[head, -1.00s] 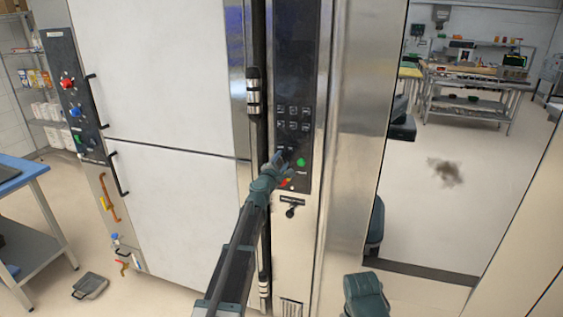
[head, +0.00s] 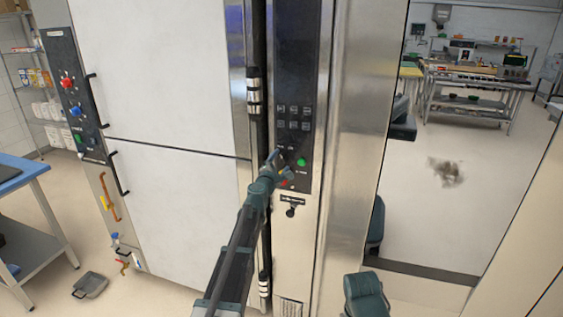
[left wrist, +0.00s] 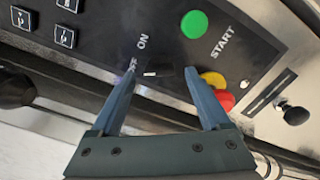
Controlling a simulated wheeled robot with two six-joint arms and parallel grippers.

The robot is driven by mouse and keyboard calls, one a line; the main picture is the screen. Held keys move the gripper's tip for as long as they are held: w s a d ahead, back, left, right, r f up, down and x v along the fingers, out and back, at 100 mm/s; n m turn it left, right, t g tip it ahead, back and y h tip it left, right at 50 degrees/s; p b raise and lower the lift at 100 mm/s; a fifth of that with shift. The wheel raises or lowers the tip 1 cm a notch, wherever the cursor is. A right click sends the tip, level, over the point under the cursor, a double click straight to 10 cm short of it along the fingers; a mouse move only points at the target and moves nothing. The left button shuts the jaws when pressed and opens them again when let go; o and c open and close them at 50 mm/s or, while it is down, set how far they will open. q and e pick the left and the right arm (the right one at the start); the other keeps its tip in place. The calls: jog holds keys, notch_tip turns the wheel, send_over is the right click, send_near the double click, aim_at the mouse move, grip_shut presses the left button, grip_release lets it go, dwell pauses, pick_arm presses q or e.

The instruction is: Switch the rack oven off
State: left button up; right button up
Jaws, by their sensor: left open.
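The rack oven's black control panel (head: 296,60) is upright in the middle of the head view. A dark switch with a small white mark (left wrist: 150,74) sits by the "ON" lettering in the left wrist view; a second label beside it is partly covered by a finger. My left gripper (head: 279,154) is open at the panel. In the left wrist view its fingertips (left wrist: 160,74) lie on either side of the switch mark. I cannot tell whether they touch it. The green START button (head: 301,162) and a red button with a yellow base (left wrist: 225,101) are close by.
A black knob (left wrist: 294,113) is below the panel. Several keypad buttons (head: 293,118) are above the switch. A white-doored oven (head: 165,75) with its own side controls stands left. A grey pan (head: 90,285) lies on the floor. Open floor shows at right.

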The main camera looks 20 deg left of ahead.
pick_arm(q)
jog(key=s, duration=1.2)
jog(key=shift+s+a, duration=0.15)
jog(key=shift+a, duration=0.05)
jog(key=s+d+f+m+g+h, duration=0.3)
jog(key=s+d+f+m, duration=0.1)
jog(key=d+m, duration=0.3)
jog(key=s+d+f+m+g+h, duration=0.3)
jog(key=s+d+f+m, duration=0.15)
jog(key=d+m, duration=0.25)
jog(key=s+a+f+m+g+y, duration=0.1)
jog(key=s+f+m+g+y, duration=0.2)
jog(key=s+f+m+g, duration=0.5)
jog(key=s+a+f+m+g+y, duration=0.25)
jog(key=s+f, duration=0.25)
jog(key=s, duration=0.7)
jog(key=s+d+m+g+y, duration=0.2)
jog(key=s+d, duration=0.4)
jog(key=d, duration=0.4)
jog(key=shift+s+d+f+m, duration=0.25)
jog(key=shift+d+m, duration=0.15)
jog(key=shift+m, duration=0.15)
